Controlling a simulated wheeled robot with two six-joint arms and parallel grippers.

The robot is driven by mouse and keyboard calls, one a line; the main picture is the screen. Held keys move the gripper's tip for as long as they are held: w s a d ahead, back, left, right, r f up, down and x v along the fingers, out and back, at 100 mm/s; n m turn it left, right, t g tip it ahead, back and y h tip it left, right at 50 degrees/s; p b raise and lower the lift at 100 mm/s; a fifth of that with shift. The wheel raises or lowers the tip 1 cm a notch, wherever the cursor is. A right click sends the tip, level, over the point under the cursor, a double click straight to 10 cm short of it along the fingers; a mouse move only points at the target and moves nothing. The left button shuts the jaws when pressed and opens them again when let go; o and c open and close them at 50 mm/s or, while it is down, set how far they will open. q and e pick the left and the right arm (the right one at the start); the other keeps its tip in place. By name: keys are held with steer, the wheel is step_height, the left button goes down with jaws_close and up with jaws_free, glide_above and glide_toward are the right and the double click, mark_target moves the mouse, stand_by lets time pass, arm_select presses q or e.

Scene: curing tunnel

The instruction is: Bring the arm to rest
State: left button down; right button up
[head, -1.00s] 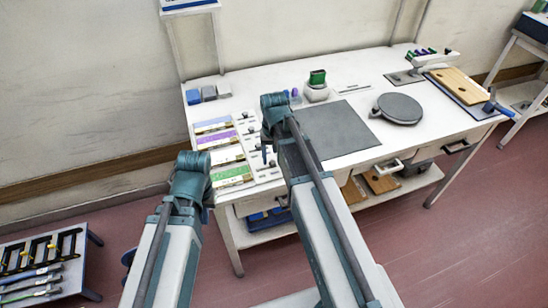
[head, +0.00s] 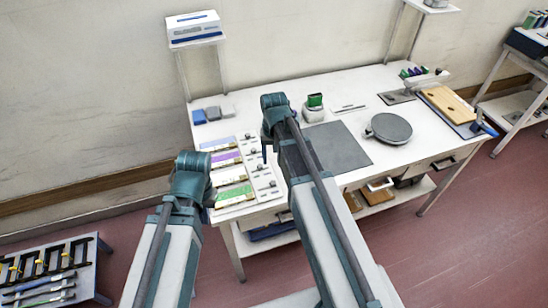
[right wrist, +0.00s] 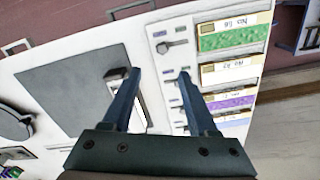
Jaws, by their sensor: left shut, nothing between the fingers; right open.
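My left gripper (head: 206,212) hangs below its teal wrist in the head view, at the near left corner of the workbench. It is shut and empty, and the wrist mostly hides it. My right gripper (head: 265,153) is further right in the head view, over the bench between the labelled cards and the dark grey mat (head: 336,146). In the right wrist view, the two fingers of the right gripper (right wrist: 156,75) stand apart with nothing held between them.
The white workbench (head: 375,85) carries coloured label cards (head: 228,174), a round grey disc (head: 390,128), a green-topped pot (head: 314,107) and a wooden board (head: 448,103). A tool rack (head: 45,268) stands at lower left. Red floor lies in front.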

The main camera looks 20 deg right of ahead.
arm_select(q)
steer(key=shift+r+p, duration=0.45)
steer(key=shift+r, duration=0.45)
arm_select(e)
steer(key=shift+r, duration=0.95)
arm_select(q)
step_height(320, 180, down, 5)
steer(key=b, duration=0.4)
steer(key=shift+r+b, duration=0.2)
steer(key=shift+b, duration=0.1)
arm_select(e)
steer(key=s+a+f+n, duration=0.2)
steer(key=s+a+n, duration=0.1)
steer(key=s+a, duration=0.3)
steer(key=s+a+f+n+h, duration=0.1)
steer(key=s+a+f+n, duration=0.1)
steer(key=s+a+n, duration=0.2)
steer(key=s+a, duration=0.3)
steer(key=s, duration=0.2)
steer(key=shift+s+f, duration=0.2)
steer(key=shift+f, duration=0.05)
